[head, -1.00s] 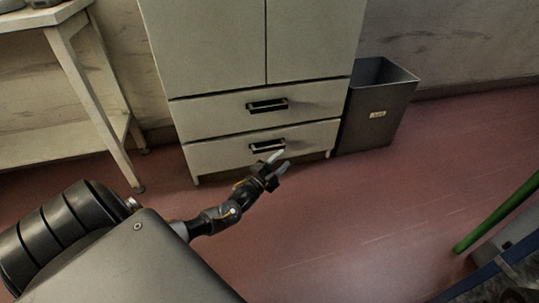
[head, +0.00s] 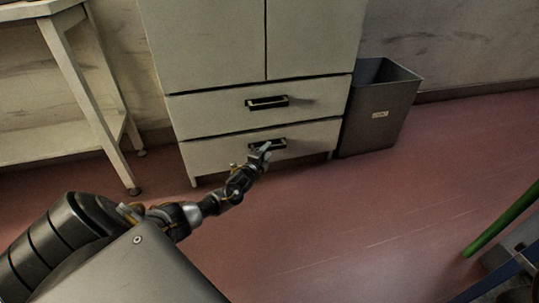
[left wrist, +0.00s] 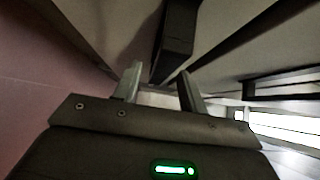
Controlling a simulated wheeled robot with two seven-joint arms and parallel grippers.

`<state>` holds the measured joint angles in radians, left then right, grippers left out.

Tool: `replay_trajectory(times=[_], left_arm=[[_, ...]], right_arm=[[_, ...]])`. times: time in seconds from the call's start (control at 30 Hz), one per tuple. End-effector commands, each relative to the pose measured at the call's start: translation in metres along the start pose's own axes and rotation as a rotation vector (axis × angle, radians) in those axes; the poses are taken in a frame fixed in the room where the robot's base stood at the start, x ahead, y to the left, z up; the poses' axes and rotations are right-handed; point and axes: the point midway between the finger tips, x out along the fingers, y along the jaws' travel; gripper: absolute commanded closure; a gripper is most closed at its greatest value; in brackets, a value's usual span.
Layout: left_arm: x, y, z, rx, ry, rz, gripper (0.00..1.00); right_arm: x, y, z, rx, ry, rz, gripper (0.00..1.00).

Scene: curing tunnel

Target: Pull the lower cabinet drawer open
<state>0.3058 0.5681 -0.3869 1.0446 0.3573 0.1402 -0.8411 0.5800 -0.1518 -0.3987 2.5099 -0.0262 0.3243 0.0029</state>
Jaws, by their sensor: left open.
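The cream cabinet (head: 205,45) has two drawers at its bottom. The lower drawer (head: 215,153) looks closed, its front flush with the cabinet, and has a dark bar handle (head: 279,145). The upper drawer (head: 210,111) is closed too. My left gripper (head: 262,152) is at the lower drawer's handle and covers its left part. In the left wrist view my left gripper (left wrist: 158,88) is open, with a dark handle bar (left wrist: 176,38) just beyond and between its fingertips. I cannot tell whether they touch. My right gripper is not in view.
A grey bin (head: 378,115) stands right beside the cabinet. A cream table (head: 95,95) is to the left. A green bar (head: 500,220) and a dark object are at the lower right. The red floor (head: 340,215) before the cabinet is clear.

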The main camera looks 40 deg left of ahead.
Motion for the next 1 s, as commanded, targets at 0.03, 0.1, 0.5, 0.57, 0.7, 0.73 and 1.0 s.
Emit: replay_trajectory(times=[0.03,0.1,0.5,0.57,0.7,0.73,1.0], left_arm=[[0.008,0.004,0.000,0.000,0.000,-0.001,0.58],[0.015,0.004,0.000,0.000,0.000,-0.001,0.58],[0.025,0.000,0.000,-0.001,0.001,0.001,0.58],[0.025,0.000,0.000,-0.001,0.001,0.001,0.61],[0.025,0.000,0.000,-0.001,0.001,0.001,0.79],[0.025,0.000,0.000,-0.001,0.001,0.001,0.83],[0.025,0.000,0.000,-0.001,0.001,0.001,1.00]], right_arm=[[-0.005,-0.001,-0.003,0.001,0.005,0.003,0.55],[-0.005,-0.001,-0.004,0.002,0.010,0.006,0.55],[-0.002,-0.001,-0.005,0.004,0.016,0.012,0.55],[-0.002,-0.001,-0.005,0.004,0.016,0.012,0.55],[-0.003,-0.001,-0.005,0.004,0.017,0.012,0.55],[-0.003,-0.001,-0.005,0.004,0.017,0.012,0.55],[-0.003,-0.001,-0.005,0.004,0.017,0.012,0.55]])
